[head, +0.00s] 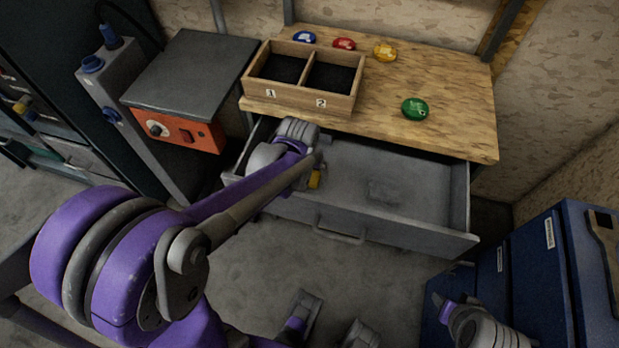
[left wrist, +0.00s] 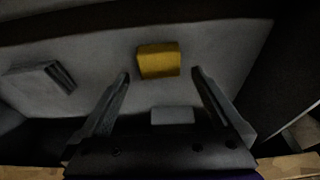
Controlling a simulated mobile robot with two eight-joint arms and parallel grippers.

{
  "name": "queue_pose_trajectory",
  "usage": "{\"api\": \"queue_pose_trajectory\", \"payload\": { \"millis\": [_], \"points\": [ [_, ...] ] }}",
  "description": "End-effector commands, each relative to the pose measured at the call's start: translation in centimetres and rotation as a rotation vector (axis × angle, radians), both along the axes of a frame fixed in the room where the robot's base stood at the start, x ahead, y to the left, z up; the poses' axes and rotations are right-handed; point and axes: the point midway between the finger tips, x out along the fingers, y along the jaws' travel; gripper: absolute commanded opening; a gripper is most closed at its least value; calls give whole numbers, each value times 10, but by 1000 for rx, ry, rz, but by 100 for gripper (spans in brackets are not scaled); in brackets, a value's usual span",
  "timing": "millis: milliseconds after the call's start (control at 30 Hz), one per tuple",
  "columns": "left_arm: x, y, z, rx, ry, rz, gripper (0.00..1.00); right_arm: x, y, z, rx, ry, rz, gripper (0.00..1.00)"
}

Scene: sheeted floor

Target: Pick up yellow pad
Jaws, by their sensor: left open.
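The yellow pad (left wrist: 158,60) lies on the grey floor of the open drawer (head: 420,190). In the head view, only a small part of the yellow pad (head: 314,180) shows beside my left wrist. My left gripper (left wrist: 161,76) is open and reaches down into the drawer. In the left wrist view, the pad sits just beyond the fingertips and between their lines, with nothing gripped. In the head view, the left fingers are hidden by the arm.
A grey pad (head: 384,191) lies in the drawer, to the right of the yellow pad. The drawer's front panel (head: 370,227) and walls surround the gripper. Above is a wooden worktop (head: 450,105) with a two-compartment box (head: 290,97) and several coloured discs. A blue cabinet (head: 530,265) stands right.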

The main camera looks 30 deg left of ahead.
Motion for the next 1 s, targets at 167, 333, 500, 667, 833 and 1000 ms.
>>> {"api": "queue_pose_trajectory", "payload": {
  "millis": [167,333,500,667,833,1000],
  "points": [
    [7,1,-27,0,0,0,100,0,0,-9,0,3,0,46],
    [8,1,-33,0,0,0,100,0,0,-10,0,3,0,46],
    [8,1,-32,0,0,0,96,0,0,-10,0,3,0,46],
    [8,1,-32,0,0,0,68,0,0,-10,0,3,0,46],
    [8,1,-32,0,0,-1,37,0,0,-10,0,3,0,46],
    [8,1,-32,0,0,0,13,0,0,-10,0,3,0,46]
  ]
}}
